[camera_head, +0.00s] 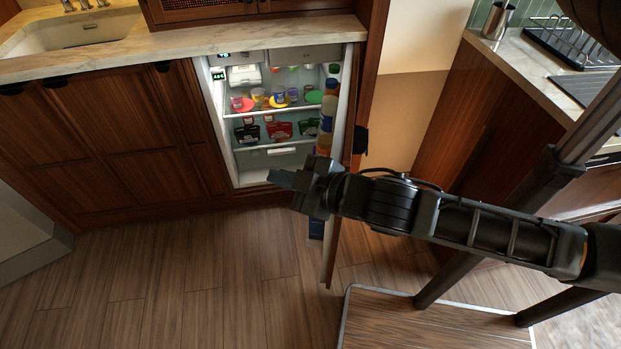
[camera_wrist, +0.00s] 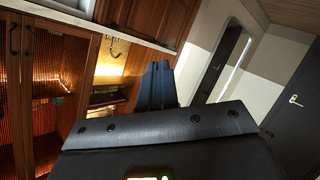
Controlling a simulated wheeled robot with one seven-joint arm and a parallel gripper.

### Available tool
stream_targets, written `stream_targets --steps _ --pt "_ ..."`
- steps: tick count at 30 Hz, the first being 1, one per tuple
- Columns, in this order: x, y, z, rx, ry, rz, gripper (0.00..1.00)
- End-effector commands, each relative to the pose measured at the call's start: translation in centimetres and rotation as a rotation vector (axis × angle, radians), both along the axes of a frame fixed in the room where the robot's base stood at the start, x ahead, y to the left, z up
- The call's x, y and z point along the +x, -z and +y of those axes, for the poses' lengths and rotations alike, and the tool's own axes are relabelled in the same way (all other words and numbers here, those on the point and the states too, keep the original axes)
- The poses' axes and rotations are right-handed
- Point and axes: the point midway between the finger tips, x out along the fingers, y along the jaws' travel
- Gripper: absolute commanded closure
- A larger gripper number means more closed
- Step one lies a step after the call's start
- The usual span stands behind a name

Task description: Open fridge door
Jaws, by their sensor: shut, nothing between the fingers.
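The fridge (camera_head: 270,175) is built in under the marble counter, and its lit inside with shelves of food is in plain view in the head view. The fridge door (camera_head: 331,262) stands wide open, swung out toward me and seen nearly edge-on, with bottles on its inner side. My gripper (camera_head: 281,178) is shut and empty, in front of the lower part of the opening, on the inner side of the door. My arm crosses in front of the door and hides part of it. In the wrist view my gripper's fingers (camera_wrist: 157,72) are together with nothing between them.
A counter with a sink (camera_head: 80,32) runs left over wooden cabinets (camera_head: 110,135). A second counter (camera_head: 545,75) with a metal cup (camera_head: 497,20) and a dish rack (camera_head: 575,45) is at right. The wooden floor (camera_head: 170,280) in front is clear.

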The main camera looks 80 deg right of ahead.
Motion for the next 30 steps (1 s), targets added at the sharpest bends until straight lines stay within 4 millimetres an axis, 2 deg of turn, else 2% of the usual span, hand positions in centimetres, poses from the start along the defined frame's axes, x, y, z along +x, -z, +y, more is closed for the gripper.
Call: stream_targets --steps 1,3,9,14,18,21,24,28,30 --pt "1.7 0.5 -2.0 -0.036 0.047 -0.006 1.00" --pt "3.4 0.5 -4.9 -0.084 0.126 -0.002 1.00" --pt "6.6 -0.3 -12.8 -0.163 0.398 -0.003 1.00" --pt "7.5 -1.1 -18.0 -0.162 0.647 -0.005 1.00" --pt "7.2 -1.3 -21.4 -0.110 0.876 -0.003 1.00" --pt "6.5 -0.8 -22.9 -0.046 1.040 0.007 1.00" --pt "5.6 0.2 -23.6 0.039 1.201 0.030 1.00" --pt "4.6 2.2 -23.2 0.176 1.403 0.076 1.00" --pt "4.2 3.5 -22.3 0.261 1.504 0.113 1.00"
